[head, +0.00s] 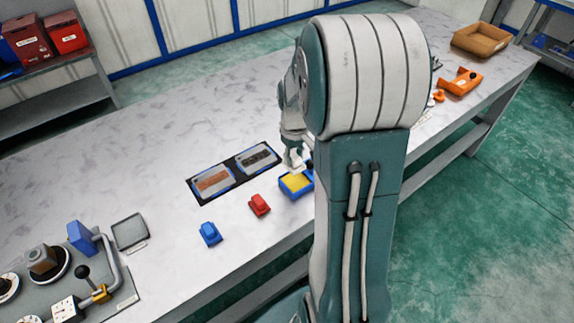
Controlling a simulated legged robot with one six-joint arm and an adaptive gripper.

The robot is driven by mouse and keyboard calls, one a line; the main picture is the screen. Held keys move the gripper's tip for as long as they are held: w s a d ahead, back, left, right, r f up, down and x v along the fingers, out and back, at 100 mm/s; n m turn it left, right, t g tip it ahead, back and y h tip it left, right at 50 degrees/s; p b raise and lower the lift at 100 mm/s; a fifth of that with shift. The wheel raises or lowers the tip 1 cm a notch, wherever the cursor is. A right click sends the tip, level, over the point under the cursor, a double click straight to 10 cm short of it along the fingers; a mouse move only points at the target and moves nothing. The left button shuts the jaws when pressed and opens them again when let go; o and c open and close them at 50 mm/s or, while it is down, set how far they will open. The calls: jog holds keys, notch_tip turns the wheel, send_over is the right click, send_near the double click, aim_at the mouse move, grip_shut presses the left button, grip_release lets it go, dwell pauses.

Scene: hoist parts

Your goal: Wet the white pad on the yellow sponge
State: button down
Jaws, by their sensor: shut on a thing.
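The yellow sponge (293,184) sits in a small blue tray (297,195) near the front edge of the table. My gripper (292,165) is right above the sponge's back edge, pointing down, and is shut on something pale. This looks like the white pad (293,171), held low at the sponge. I cannot tell whether the pad touches the sponge. My arm's large upper links hide the table to the right of the tray.
Left of the tray are a red block (259,205) and a blue block (210,234). Behind lies a dark board with two plates (233,172). A grey fixture with knobs and a lever (75,285) stands front left. An orange tool (460,82) and brown tray (481,40) are far right. The back left table is clear.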

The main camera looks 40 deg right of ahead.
aim_at(293, 182)
jog(key=shift+f, duration=3.35)
jog(key=shift+f, duration=0.15)
jog(key=shift+r, duration=3.55)
